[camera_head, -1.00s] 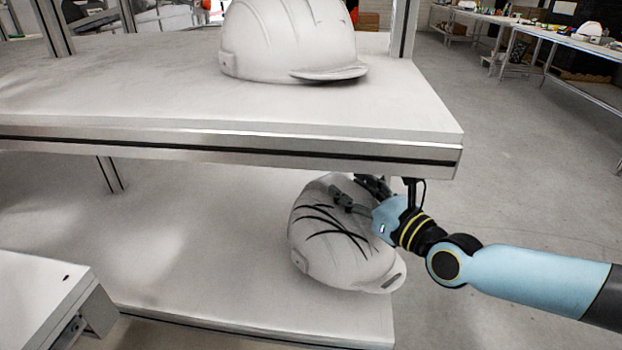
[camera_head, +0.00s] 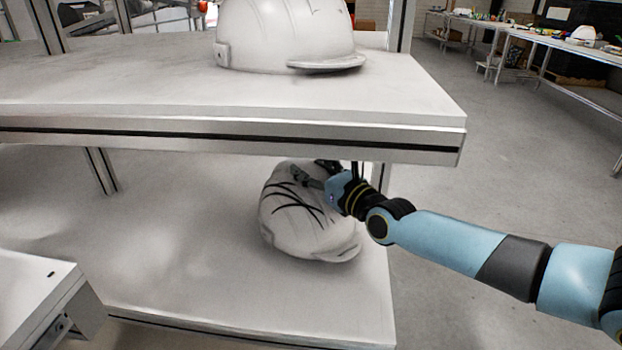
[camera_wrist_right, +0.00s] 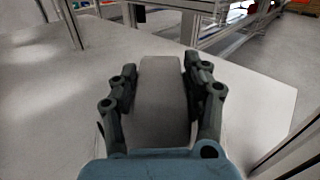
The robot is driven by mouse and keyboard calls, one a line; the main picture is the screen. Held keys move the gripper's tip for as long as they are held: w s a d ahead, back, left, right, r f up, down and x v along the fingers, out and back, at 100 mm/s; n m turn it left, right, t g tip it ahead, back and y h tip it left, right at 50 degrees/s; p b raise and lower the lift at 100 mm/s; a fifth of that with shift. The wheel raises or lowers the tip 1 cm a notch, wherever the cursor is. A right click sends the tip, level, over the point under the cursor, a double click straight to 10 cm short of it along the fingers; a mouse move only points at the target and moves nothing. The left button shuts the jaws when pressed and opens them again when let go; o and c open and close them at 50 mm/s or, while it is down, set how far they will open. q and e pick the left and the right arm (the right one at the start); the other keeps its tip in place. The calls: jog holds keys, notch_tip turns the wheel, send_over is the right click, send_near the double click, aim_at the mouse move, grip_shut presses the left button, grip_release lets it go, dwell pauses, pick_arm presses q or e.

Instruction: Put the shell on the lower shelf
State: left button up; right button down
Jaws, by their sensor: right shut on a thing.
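A white helmet shell (camera_head: 305,225) with black stripes is over the right part of the lower shelf (camera_head: 190,270) in the head view, tilted. My right gripper (camera_head: 308,177) reaches under the upper shelf from the right and is shut on the shell near its top. In the right wrist view the two fingers (camera_wrist_right: 160,90) sit on either side of a grey part of the shell (camera_wrist_right: 162,100). I cannot tell whether the shell touches the lower shelf. My left gripper is not in view.
The upper shelf (camera_head: 230,110) hangs just above my right gripper and carries another white helmet (camera_head: 285,35). A metal post (camera_head: 100,170) stands behind. The left and middle of the lower shelf are bare. A white table corner (camera_head: 40,290) is at the lower left.

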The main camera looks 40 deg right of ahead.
jog(key=shift+f+b, duration=0.35)
jog(key=shift+f, duration=0.45)
jog(key=shift+f, duration=0.15)
jog(key=c, duration=0.6)
grip_release()
jog(key=shift+r, duration=0.25)
jog(key=s, duration=0.4)
jog(key=s+p, duration=0.1)
jog(key=s, duration=0.3)
jog(key=s+a, duration=0.1)
jog(key=s, duration=0.3)
jog(key=shift+f+p, duration=0.15)
jog(key=shift+p, duration=0.2)
